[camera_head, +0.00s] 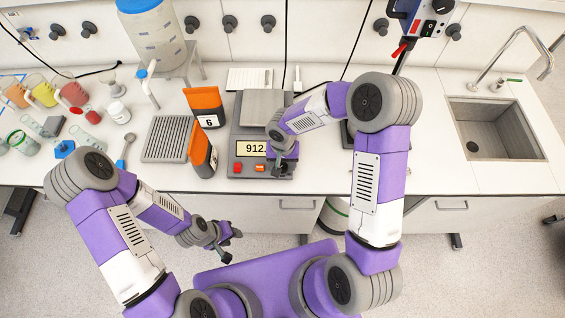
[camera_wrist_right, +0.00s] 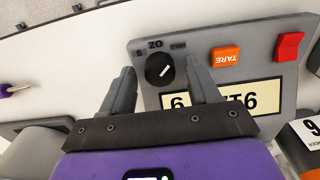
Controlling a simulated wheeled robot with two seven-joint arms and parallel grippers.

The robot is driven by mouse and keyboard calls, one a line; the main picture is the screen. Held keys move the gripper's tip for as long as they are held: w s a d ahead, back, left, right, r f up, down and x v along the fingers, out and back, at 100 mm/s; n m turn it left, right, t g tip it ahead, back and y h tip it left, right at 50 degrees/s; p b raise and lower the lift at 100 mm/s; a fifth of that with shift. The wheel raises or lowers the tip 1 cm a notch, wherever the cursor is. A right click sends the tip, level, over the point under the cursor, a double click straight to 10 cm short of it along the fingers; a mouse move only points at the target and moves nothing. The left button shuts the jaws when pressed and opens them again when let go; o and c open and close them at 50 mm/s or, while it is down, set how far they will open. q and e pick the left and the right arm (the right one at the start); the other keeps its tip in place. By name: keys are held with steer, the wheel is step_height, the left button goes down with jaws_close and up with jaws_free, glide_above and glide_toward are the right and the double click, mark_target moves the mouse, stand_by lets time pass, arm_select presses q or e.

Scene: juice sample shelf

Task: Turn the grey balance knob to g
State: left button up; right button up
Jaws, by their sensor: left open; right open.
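The grey balance (camera_head: 248,110) stands on the counter, its display starting with "912." and partly covered by my right gripper (camera_head: 280,168). In the right wrist view the balance front (camera_wrist_right: 208,75) appears upside down, with a dark round knob (camera_wrist_right: 159,69). The knob's white mark slants toward the upper right of the picture. Small labels sit around it; "oz" is readable, the side ones are too small to read surely. My right gripper (camera_wrist_right: 158,73) is open, one finger on each side of the knob; contact is unclear. My left gripper (camera_head: 222,238) is open and empty in front of the counter.
Orange TARE (camera_wrist_right: 226,57) and red (camera_wrist_right: 289,46) buttons sit beside the knob.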

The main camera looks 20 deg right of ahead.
steer(key=shift+f, duration=0.15)
steer(key=shift+c, duration=0.3)
steer(key=c, duration=1)
